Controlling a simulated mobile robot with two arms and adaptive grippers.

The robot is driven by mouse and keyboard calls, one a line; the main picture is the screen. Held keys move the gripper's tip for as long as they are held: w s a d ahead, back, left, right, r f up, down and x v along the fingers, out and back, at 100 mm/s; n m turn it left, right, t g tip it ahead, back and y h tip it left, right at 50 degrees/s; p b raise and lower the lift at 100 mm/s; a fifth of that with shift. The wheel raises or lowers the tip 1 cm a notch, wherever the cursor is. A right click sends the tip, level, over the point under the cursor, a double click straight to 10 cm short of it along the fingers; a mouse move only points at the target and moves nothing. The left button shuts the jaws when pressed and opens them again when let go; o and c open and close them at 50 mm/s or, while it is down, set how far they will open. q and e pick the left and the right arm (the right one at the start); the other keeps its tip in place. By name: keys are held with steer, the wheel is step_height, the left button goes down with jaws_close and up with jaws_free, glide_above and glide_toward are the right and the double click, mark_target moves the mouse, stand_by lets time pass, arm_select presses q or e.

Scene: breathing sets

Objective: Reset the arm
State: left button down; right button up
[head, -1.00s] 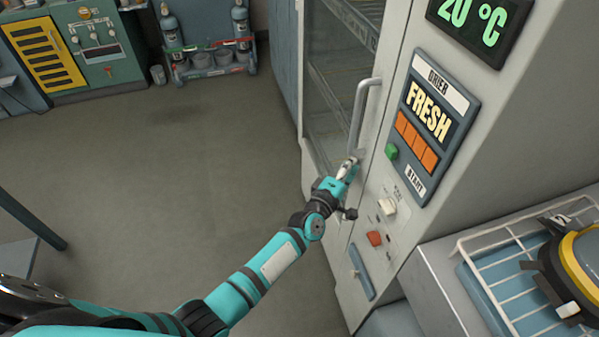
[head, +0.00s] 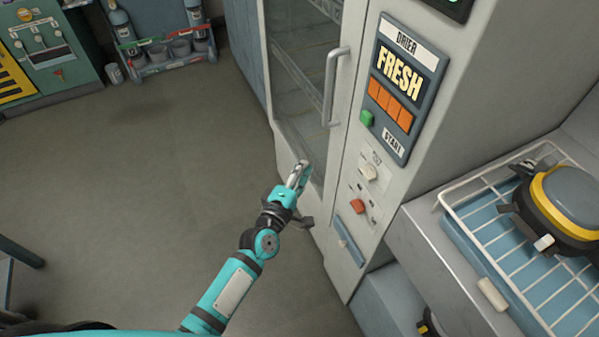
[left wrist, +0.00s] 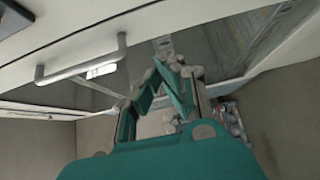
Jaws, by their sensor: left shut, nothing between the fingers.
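My left arm comes in from the bottom left in the head view, teal and black. Its gripper (head: 299,174) is shut and empty, in front of the lower part of the drier cabinet (head: 428,205), below and left of the door handle (head: 333,88) and apart from it. In the left wrist view the fingers (left wrist: 168,75) meet with nothing between them, and the door handle (left wrist: 82,62) shows to their left. My right gripper is in neither view.
The drier's panel has a green button (head: 367,118) and a red button (head: 357,206). At right, a mask (head: 570,205) with a yellow ring lies on a white wire rack (head: 484,250). Gas bottles (head: 122,22) stand at the back. Open floor (head: 150,190) lies left of the drier.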

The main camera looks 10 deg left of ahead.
arm_select(q)
steer(key=s+a+f+m+g+y, duration=0.1)
steer(key=s+a+f+m+g, duration=0.15)
steer(key=s+f, duration=0.6)
steer(key=s+a+f+m+g+y, duration=0.1)
steer(key=s+a+f+m+g, duration=0.2)
steer(key=f, duration=1)
steer(key=s+a+f+m+g, duration=0.1)
steer(key=s+f+m+g, duration=0.25)
steer(key=s+f, duration=0.55)
steer(key=s+a+f+m+g+y, duration=0.1)
steer(key=s+a+f+m+g, duration=0.1)
steer(key=s+f, duration=0.3)
steer(key=s+a+f+m+g+y, duration=0.1)
steer(key=s+a+f+m+g, duration=0.2)
steer(key=s, duration=1)
steer(key=s+a+f+m+g+y, duration=0.1)
steer(key=s+a+f+m+g, duration=0.1)
steer(key=s+f, duration=0.6)
steer(key=shift+s+a+m, duration=0.75)
steer(key=shift+a+m, duration=0.05)
steer(key=shift+a, duration=0.4)
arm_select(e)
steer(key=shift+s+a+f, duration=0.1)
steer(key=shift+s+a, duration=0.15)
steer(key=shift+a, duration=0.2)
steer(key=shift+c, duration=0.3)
